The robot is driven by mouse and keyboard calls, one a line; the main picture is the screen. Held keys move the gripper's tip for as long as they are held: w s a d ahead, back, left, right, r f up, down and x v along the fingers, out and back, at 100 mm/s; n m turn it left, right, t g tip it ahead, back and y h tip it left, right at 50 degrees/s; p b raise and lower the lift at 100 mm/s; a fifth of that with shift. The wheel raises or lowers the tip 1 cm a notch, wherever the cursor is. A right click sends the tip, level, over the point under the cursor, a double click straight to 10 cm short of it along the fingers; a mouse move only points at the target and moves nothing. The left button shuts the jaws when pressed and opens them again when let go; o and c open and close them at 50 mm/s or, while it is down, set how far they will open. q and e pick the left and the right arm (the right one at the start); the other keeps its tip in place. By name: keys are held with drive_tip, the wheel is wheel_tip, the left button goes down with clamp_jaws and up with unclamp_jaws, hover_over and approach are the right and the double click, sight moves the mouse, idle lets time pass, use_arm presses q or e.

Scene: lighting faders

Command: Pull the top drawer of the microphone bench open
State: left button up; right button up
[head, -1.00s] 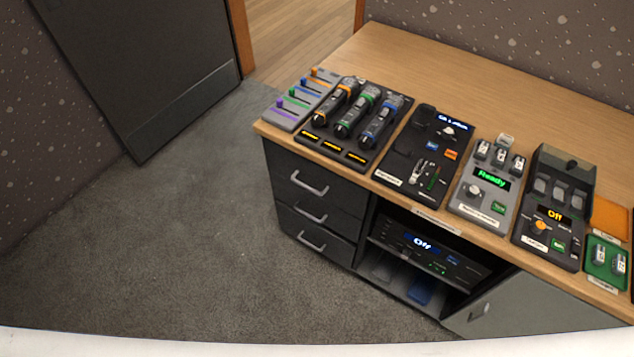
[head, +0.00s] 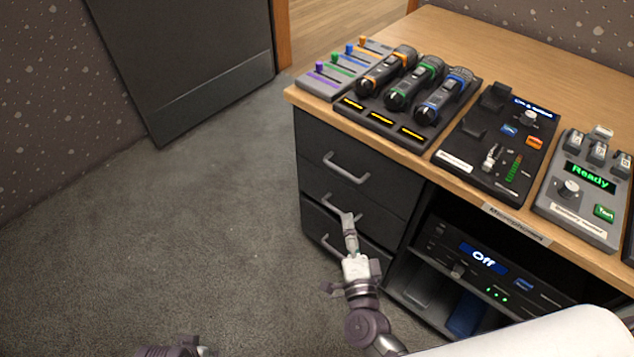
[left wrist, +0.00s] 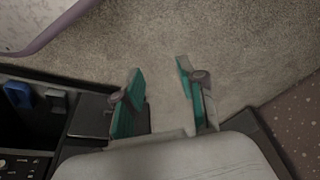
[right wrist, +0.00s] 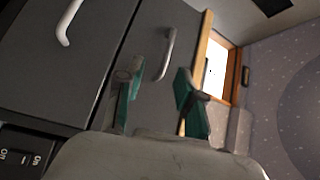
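The microphone bench is a dark cabinet with a wooden top (head: 500,50). Its top drawer (head: 318,150) is shut, with a grey bar handle (head: 346,169). The handle also shows in the right wrist view (right wrist: 168,55). My right gripper (head: 349,222) is in front of the lower drawers in the head view, below the top handle. In the right wrist view its fingers are apart and empty, with the top handle beyond and between them. My left gripper (left wrist: 160,85) is open and empty over carpet in the left wrist view; only a bit of that arm shows in the head view.
Two lower drawers with handles (head: 338,208) are shut under the top one. Microphones (head: 412,84), faders (head: 338,72) and control boxes (head: 500,140) stand on top. Carpet (head: 200,230) left of the bench is clear.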

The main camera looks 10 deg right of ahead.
sight(341, 171)
drive_tip(key=shift+m+h, duration=0.3)
drive_tip(key=shift+m, duration=0.3)
drive_tip(key=w+r, duration=0.1)
drive_tip(key=w, duration=0.3)
drive_tip(key=w+d+r, duration=0.1)
drive_tip(key=w, duration=0.4)
drive_tip(key=w+r+b, duration=0.1)
drive_tip(key=w, duration=0.4)
drive_tip(key=shift+d+r, duration=0.15)
drive_tip(key=shift+d, duration=0.05)
use_arm(q)
drive_tip(key=v, duration=0.4)
drive_tip(key=shift+w+a+r, duration=0.15)
drive_tip(key=shift+w, duration=0.1)
use_arm(e)
clamp_jaws()
